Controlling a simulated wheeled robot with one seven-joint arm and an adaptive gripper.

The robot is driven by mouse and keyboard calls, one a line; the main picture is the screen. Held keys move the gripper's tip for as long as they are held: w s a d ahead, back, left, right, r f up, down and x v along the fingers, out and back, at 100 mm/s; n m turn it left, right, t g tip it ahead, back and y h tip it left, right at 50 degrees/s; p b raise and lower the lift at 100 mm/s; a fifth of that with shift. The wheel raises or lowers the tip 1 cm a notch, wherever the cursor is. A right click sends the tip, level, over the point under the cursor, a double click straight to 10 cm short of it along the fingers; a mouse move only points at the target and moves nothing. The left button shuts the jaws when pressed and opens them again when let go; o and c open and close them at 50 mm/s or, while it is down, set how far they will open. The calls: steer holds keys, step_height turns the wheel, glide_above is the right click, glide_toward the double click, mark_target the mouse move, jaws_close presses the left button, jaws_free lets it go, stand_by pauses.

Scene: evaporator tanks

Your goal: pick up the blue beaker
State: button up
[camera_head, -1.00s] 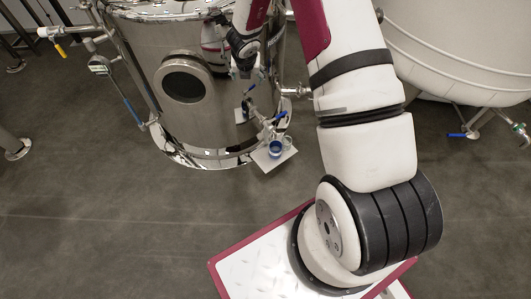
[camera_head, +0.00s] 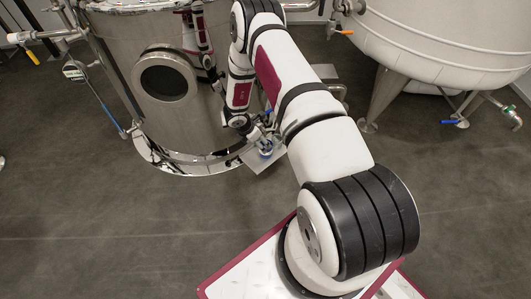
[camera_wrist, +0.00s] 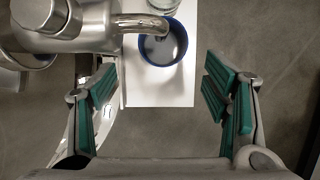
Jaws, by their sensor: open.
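The blue beaker (camera_wrist: 164,46) stands on a white platform (camera_wrist: 158,92) in the wrist view, seen from above with a pale inside. A metal spout reaches over its rim. In the head view the beaker (camera_head: 266,152) is small and partly covered by my arm. My gripper (camera_wrist: 168,88) is open and empty, its green-padded fingers on either side of the platform. The beaker lies further up the picture than the fingertips, roughly between their lines. The gripper is apart from the beaker.
A clear glass vessel (camera_wrist: 163,5) stands just behind the beaker. The metal valve and pipe (camera_wrist: 75,25) are close at the upper left. A shiny steel tank (camera_head: 185,115) stands beside the platform, and a pale tank (camera_head: 440,45) is at the right. The floor to the right is clear.

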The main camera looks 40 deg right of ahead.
steer(key=shift+b+x, duration=1.6)
steer(key=shift+x, duration=1.65)
steer(key=shift+s+d+r, duration=0.15)
steer(key=shift+d, duration=0.05)
steer(key=shift+c, duration=0.6)
steer(key=c, duration=1.2)
steer(key=shift+r, duration=0.15)
steer(key=shift+c, duration=0.2)
